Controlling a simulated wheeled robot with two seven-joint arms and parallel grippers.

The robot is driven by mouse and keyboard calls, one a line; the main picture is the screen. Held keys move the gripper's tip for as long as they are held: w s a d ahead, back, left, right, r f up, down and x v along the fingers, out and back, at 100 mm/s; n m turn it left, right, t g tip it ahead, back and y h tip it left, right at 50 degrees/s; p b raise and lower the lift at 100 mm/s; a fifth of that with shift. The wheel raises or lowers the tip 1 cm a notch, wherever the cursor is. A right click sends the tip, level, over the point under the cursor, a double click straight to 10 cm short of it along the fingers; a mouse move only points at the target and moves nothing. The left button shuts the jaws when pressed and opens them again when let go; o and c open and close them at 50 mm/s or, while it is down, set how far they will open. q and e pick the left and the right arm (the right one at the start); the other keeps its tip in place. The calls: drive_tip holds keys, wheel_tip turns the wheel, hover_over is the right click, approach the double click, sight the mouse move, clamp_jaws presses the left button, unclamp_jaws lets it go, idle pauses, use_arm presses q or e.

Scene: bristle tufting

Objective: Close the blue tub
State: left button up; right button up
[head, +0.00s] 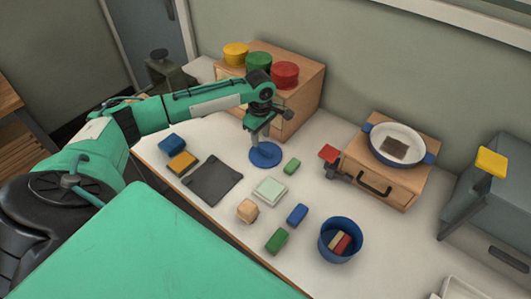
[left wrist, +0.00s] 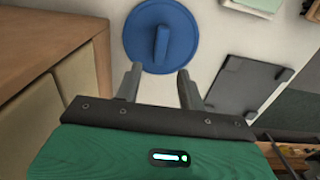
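The blue tub (head: 340,241) stands uncovered at the front right of the white table, with red and pale blocks inside. A round blue lid (head: 266,155) with a bar handle lies flat on the table near the wooden cabinet, apart from the tub. In the left wrist view the lid (left wrist: 188,38) and its upright-looking bar handle show just beyond my fingers. My left gripper (head: 258,132) points down above the lid; its fingers (left wrist: 159,72) are spread with nothing between them. It hides part of the lid in the head view. My right gripper is not in view.
Several small blocks and a pale square tile (head: 269,191) lie between lid and tub. A dark flat panel (head: 213,180) lies left. A wooden cabinet (head: 303,93) carries yellow, green and red canisters. A wooden box (head: 378,180) with a blue-handled pan (head: 410,158) stands behind the tub.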

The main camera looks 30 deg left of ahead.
sight(263, 147)
use_arm(q)
drive_tip(key=shift+w+d+f+p, duration=0.15)
drive_tip(key=shift+f+p, duration=0.1)
drive_tip(key=shift+f, duration=1.05)
drive_tip(key=shift+s+d+f+p, duration=0.1)
drive_tip(key=shift+d+f+p, duration=0.1)
drive_tip(key=shift+f, duration=1.1)
clamp_jaws()
